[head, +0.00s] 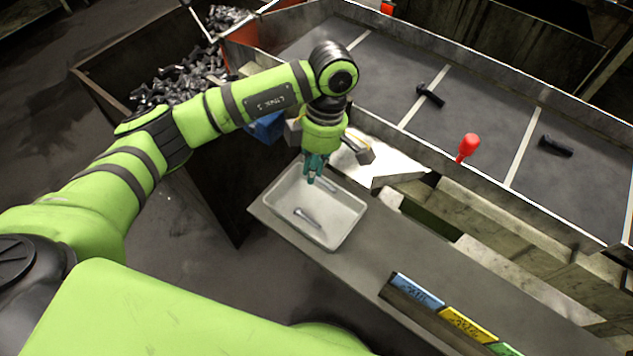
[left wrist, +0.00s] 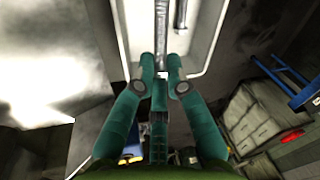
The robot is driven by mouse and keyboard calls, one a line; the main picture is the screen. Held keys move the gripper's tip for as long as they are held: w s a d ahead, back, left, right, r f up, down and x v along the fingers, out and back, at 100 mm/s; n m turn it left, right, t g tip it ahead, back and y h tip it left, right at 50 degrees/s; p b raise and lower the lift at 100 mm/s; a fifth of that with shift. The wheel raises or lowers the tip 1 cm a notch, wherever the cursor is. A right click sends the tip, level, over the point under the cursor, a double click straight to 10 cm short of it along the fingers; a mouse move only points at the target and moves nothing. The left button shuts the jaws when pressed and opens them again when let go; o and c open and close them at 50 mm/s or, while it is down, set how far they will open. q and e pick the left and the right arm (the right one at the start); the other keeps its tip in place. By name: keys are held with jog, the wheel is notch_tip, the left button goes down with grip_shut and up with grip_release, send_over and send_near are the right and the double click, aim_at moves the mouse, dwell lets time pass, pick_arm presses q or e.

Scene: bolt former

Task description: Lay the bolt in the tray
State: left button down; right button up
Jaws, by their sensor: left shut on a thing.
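The white tray (head: 345,232) sits on the near left end of a grey bench. One grey bolt (head: 307,217) lies on the tray floor. My left gripper (head: 313,178) points down at the tray's far left part, its teal fingers shut on a second bolt (head: 326,185). In the left wrist view the held bolt (left wrist: 161,35) runs away from the fingertips (left wrist: 162,72), and the other bolt (left wrist: 181,14) lies beside it to the right. Whether the held bolt touches the tray floor I cannot tell. My right gripper is out of view.
A divided conveyor-like surface (head: 460,120) at right carries dark bolts (head: 430,95) (head: 556,146); a red knob (head: 467,147) stands on its near edge. A bin of dark parts (head: 180,82) is at left. Coloured labels (head: 417,291) line the bench's front.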

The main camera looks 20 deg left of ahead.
aim_at(311, 199)
pick_arm(q)
jog(key=x, duration=0.3)
jog(key=shift+w+d+f+p, duration=0.1)
jog(key=shift+d+p, duration=0.1)
jog(key=shift+p, duration=0.2)
notch_tip(311, 199, down, 2)
jog(key=shift+w+f+p, duration=0.15)
jog(key=shift+f+p, duration=0.1)
jog(key=shift+p, duration=0.2)
jog(key=shift+f, duration=0.6)
jog(key=shift+f+b, duration=0.45)
jog(key=shift+f, duration=0.2)
jog(key=c, duration=1.3)
grip_release()
jog(key=shift+a, duration=0.1)
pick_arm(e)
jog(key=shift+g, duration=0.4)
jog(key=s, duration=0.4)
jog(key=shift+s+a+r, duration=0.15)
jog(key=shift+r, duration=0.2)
